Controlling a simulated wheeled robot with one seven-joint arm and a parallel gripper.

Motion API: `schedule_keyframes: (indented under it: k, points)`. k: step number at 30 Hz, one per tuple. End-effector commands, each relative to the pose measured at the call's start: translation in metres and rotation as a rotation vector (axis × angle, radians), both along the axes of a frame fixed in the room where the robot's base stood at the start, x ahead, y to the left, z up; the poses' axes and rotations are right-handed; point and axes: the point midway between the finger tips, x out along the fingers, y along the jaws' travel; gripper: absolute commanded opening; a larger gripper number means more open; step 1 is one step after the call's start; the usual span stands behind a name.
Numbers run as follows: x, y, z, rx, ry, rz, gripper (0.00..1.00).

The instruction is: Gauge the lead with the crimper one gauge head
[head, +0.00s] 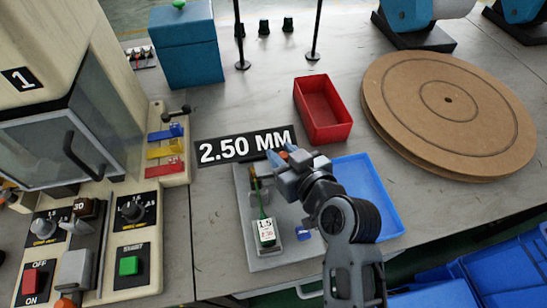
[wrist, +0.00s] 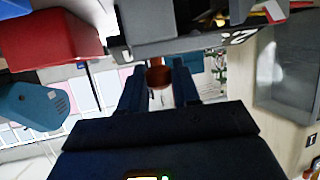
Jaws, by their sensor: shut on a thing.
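My gripper (head: 280,157) is over the back edge of a grey plate, just in front of the 2.50 MM sign. Its blue fingers are shut on a small orange-brown piece (head: 284,155). That piece also shows between the fingertips in the wrist view (wrist: 160,77). I cannot tell whether it is part of the lead or of a gauge head. On the grey plate (head: 275,264) a green lead-like piece (head: 262,212) runs up from a green-edged tag (head: 266,232) reading 1.5 and 2.30. A brass-coloured part (head: 255,185) stands at its upper end, partly hidden near my gripper.
Machine 1 (head: 50,130) stands at the left with dials, colored levers and buttons. The sign (head: 245,146) lies behind the plate. A red bin (head: 322,110), blue tray (head: 375,190) and large brown disc (head: 450,112) are to the right. Bare bench shows between sign and red bin.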

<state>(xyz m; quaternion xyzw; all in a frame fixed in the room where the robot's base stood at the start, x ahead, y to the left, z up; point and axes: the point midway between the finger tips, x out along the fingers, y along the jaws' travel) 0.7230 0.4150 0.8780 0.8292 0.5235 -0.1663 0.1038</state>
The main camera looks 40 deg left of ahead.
Motion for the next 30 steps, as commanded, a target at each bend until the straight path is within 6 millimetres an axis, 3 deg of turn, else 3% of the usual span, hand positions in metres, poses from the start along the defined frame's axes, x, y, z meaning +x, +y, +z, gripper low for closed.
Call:
schedule_keyframes:
  k: [4, 14, 15, 21, 30]
  points:
    - [0.017, -0.014, -0.002, 0.001, -0.004, -0.004, 0.0]
    - [0.021, -0.018, 0.0, 0.0, -0.004, -0.006, 0.0]
    - [0.021, -0.018, 0.0, 0.0, -0.004, -0.007, 0.34]
    - [0.02, -0.018, 0.0, 0.0, -0.005, -0.005, 0.52]
    - [0.017, -0.02, 0.002, 0.001, -0.004, -0.002, 0.52]
